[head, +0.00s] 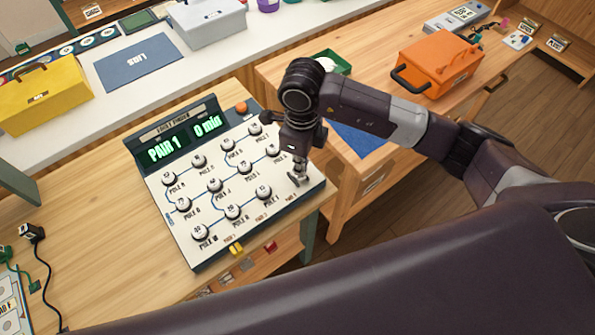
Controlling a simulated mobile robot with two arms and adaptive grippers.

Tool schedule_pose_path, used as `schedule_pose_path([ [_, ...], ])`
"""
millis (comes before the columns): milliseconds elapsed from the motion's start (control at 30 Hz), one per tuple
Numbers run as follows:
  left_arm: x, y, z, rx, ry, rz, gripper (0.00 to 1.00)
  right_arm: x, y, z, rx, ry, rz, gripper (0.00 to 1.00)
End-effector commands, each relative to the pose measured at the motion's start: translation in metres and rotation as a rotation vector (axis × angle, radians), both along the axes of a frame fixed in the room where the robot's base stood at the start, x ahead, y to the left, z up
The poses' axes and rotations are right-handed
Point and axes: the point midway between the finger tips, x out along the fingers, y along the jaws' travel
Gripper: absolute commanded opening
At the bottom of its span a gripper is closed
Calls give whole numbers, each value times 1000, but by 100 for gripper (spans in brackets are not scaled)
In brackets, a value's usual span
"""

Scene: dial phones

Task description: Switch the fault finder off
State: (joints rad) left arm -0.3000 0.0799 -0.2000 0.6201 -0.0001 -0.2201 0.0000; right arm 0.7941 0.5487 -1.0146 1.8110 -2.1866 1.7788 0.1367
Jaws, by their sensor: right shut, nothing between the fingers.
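The fault finder (205,245) is a pale sloped panel on the wooden bench, with several round white knobs or buttons joined by blue lines. Its lit display (168,151) reads "PAIR 1" and "0 min" in green. An orange round button (241,107) sits at the panel's top right corner, beside the display. My right gripper (298,180) is shut and empty, pointing down over the panel's right side. I cannot tell whether its tips touch the panel. My right wrist hides part of the panel's upper right edge. My left gripper is not in view.
An orange toolbox (436,65) stands on the right bench. A yellow box (42,97) and a grey box (208,20) stand on the white counter behind. A black plug and cable (32,232) lie at left. Bare bench (100,220) lies left of the panel.

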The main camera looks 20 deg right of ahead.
Motion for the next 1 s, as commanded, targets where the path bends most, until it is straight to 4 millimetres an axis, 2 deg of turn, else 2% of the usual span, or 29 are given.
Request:
schedule_pose_path([
  [1000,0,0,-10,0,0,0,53,0,0,-10,0,0,0,0],
])
